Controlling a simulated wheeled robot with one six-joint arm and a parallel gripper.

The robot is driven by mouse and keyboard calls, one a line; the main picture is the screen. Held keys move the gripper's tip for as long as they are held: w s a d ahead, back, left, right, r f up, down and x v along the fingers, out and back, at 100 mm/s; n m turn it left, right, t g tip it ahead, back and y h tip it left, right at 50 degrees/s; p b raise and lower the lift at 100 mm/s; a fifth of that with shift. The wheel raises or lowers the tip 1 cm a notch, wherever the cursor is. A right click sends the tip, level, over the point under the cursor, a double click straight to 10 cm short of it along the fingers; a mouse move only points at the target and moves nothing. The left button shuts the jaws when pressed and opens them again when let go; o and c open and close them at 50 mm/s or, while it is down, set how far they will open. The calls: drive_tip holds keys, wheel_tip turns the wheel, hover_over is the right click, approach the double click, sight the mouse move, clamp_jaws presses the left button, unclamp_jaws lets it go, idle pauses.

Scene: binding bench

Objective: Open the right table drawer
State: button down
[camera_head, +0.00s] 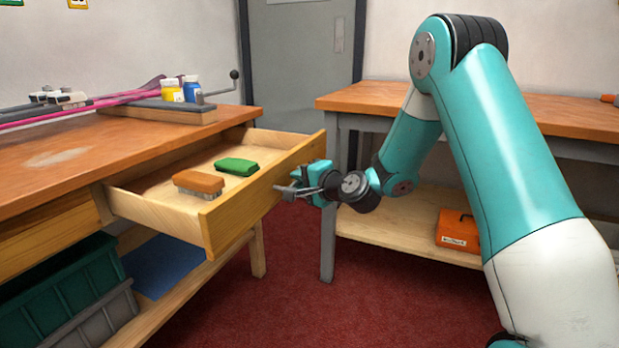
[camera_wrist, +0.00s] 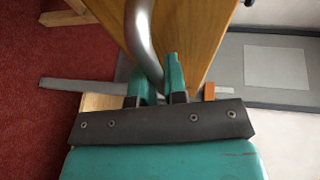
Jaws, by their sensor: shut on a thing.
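The right table drawer (camera_head: 262,198) is pulled well out from under the wooden bench (camera_head: 70,165), and its inside shows. An orange-topped brush (camera_head: 198,184) and a green block-like thing (camera_head: 236,166) lie in it. My gripper (camera_head: 288,190) is at the outer face of the drawer front. In the wrist view the grey curved metal handle (camera_wrist: 143,38) runs down from the wooden drawer front (camera_wrist: 192,35) between the teal fingers of my gripper (camera_wrist: 158,84). They are shut on the handle. In the head view the handle is mostly hidden by the gripper.
A second wooden bench (camera_head: 450,108) stands behind my arm, with an orange case (camera_head: 458,230) on its lower shelf. Green (camera_head: 65,282) and grey (camera_head: 90,325) crates and a blue sheet (camera_head: 163,268) are under the left bench. Red floor (camera_head: 290,300) is clear before the drawer.

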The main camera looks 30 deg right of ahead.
drive_tip(key=shift+s+d, duration=0.2)
drive_tip(key=shift+s, duration=0.05)
drive_tip(key=c, duration=1.2)
unclamp_jaws()
drive_tip(key=shift+s, duration=0.1)
drive_tip(key=shift+b+v, duration=5.45)
drive_tip(key=shift+v, duration=3.15)
